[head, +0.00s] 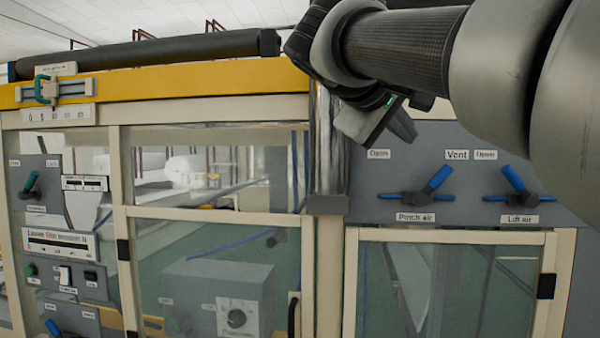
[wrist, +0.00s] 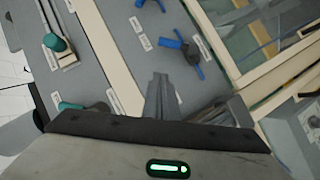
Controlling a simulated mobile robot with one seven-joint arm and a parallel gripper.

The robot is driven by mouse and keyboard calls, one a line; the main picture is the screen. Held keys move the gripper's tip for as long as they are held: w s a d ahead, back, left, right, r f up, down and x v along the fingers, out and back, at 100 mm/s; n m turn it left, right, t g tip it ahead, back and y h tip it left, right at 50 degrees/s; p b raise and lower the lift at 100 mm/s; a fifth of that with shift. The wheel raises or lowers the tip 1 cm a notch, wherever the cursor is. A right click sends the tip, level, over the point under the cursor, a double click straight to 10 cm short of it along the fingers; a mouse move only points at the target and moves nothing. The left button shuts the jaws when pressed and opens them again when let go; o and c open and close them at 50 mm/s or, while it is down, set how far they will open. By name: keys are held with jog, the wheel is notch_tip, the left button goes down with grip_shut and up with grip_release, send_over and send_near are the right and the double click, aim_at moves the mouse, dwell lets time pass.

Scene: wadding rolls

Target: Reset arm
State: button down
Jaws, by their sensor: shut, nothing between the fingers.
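My arm comes in from the upper right of the head view. My gripper (head: 407,132) points downward in front of the upper edge of the grey valve panel (head: 463,167), just left of the "Vent" label. In the wrist view my gripper (wrist: 160,82) has its two fingers together, with nothing between them. It appears clear of the handles, though its exact distance from the panel cannot be told.
Two blue-handled valves, Pinch air (head: 436,182) and Lift air (head: 515,182), sit below and right of my gripper. A vertical metal post (head: 328,150) stands left. A yellow beam (head: 180,82) carries a teal-handled slider (head: 45,90). Cream-framed windows (head: 450,238) are below.

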jog(key=s+a+f+m+g+y, duration=0.1)
jog(key=s+f+y, duration=0.2)
jog(key=s+f, duration=0.4)
jog(key=s+a+f+m+g+y+p, duration=0.1)
jog(key=s+f, duration=0.6)
jog(key=f, duration=1.1)
jog(key=s+a+f+m+g+y+p, duration=0.1)
jog(key=s+a+f+g+y, duration=0.2)
jog(key=f, duration=0.9)
jog(key=s+y, duration=0.2)
jog(key=s, duration=0.2)
jog(key=shift+s+a+f+m, duration=0.15)
jog(key=shift+s+a+m, duration=0.1)
jog(key=shift+m, duration=0.15)
